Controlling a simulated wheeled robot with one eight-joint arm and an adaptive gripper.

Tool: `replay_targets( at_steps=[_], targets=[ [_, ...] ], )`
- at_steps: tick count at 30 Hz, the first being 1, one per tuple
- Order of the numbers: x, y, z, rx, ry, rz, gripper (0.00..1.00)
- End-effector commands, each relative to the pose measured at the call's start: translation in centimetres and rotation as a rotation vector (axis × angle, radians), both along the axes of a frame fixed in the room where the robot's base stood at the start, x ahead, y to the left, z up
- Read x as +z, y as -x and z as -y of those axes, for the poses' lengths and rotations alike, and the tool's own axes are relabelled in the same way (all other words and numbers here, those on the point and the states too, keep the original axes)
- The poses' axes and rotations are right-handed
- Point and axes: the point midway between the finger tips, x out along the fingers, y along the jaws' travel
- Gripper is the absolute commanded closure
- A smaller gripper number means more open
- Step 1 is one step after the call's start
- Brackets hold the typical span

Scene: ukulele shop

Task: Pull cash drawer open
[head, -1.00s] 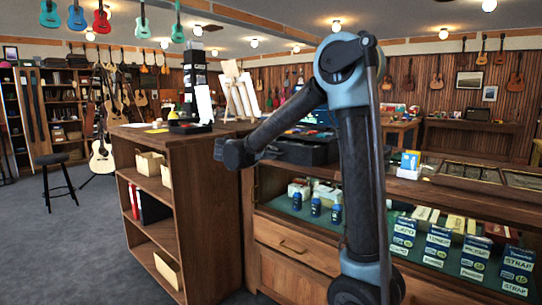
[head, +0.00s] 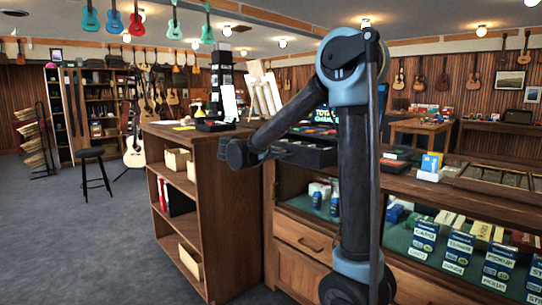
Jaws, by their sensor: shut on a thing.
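The black cash drawer (head: 312,157) juts from under the register on the counter, right of my forearm. It is at least partly open, and its dark inside shows from above. My gripper (head: 279,153) is at the drawer's near left side, beyond my dark wrist, and is shut on the drawer. My wrist and forearm hide most of the fingers and the spot they hold. The lit register display (head: 324,115) shows behind the drawer.
An open wooden shelf unit (head: 222,200) stands close to the left of my wrist. A glass display counter (head: 405,245) with boxed goods lies in front and to the right. A stool (head: 90,154) stands farther left. The carpet (head: 75,230) at front left is clear.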

Motion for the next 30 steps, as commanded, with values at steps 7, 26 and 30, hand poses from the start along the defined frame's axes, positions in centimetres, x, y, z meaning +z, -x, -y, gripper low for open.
replay_targets(
  at_steps=[7, 26, 30],
  targets=[
    [-0.2, 0.4, 0.6, -0.014, -0.003, -0.003, 1.00],
    [0.0, 0.5, 0.3, -0.012, 0.000, -0.001, 0.73],
    [0.2, 1.2, -0.5, -0.010, -0.001, -0.001, 0.73]
  ],
)
